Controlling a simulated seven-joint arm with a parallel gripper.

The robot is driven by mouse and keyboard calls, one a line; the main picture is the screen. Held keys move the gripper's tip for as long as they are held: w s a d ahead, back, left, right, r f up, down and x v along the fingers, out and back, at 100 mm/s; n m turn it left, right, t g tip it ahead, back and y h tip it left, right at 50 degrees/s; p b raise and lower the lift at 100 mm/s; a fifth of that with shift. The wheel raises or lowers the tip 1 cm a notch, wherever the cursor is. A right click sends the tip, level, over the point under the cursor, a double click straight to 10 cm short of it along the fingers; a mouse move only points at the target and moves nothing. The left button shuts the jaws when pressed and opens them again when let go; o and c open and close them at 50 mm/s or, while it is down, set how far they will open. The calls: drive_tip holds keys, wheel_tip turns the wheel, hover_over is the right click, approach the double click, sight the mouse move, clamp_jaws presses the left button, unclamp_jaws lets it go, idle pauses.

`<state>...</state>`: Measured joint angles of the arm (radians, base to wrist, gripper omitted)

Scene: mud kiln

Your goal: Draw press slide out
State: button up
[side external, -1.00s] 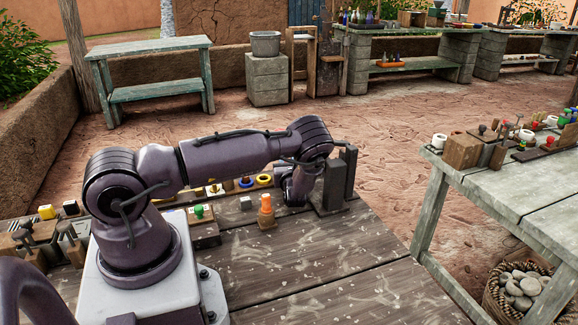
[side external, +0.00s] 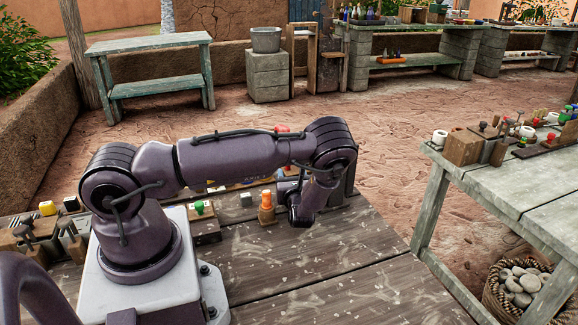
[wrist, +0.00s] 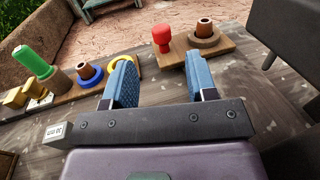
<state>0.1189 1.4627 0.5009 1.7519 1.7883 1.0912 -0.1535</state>
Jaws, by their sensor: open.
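My gripper (wrist: 160,60) is open and empty in the wrist view, with its blue-padded fingers apart above the dark plank table. A dark grey upright block (wrist: 290,42), perhaps part of the press, is cut off at the right edge. In the side view, a dark upright (side external: 350,182) is mostly hidden behind my wrist. I cannot make out the slide itself for certain, and the fingertips are hidden in the side view.
A brown tube in a ring (wrist: 204,32) shares the board. To the left lie a green cylinder (wrist: 36,62), a blue ring (wrist: 90,76) and a yellow ring (wrist: 124,64). An orange peg (side external: 266,208) stands near my wrist. The front of the table (side external: 340,270) is clear.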

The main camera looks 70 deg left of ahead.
drive_tip(key=shift+v, duration=1.75)
drive_tip(key=shift+r, duration=0.1)
drive_tip(key=s+d+r+n+h, duration=0.5)
drive_tip(key=d+r+n+h, duration=0.1)
drive_tip(key=r, duration=0.4)
drive_tip(key=s+d+r+n+t+h, duration=0.1)
drive_tip(key=s+d+r+n+h, duration=0.4)
drive_tip(key=d+r, duration=0.6)
drive_tip(key=s+d+r+n+h, duration=0.5)
drive_tip(key=d+r+n+h, duration=0.1)
drive_tip(key=d+r+n, duration=0.2)
wheel_tip(320, 180, up, 3)
drive_tip(key=shift+s+f+n+t+h, duration=0.15)
drive_tip(key=shift+f+n+t+h, duration=0.15)
drive_tip(key=shift+n, duration=0.5)
drive_tip(key=shift+d, duration=0.15)
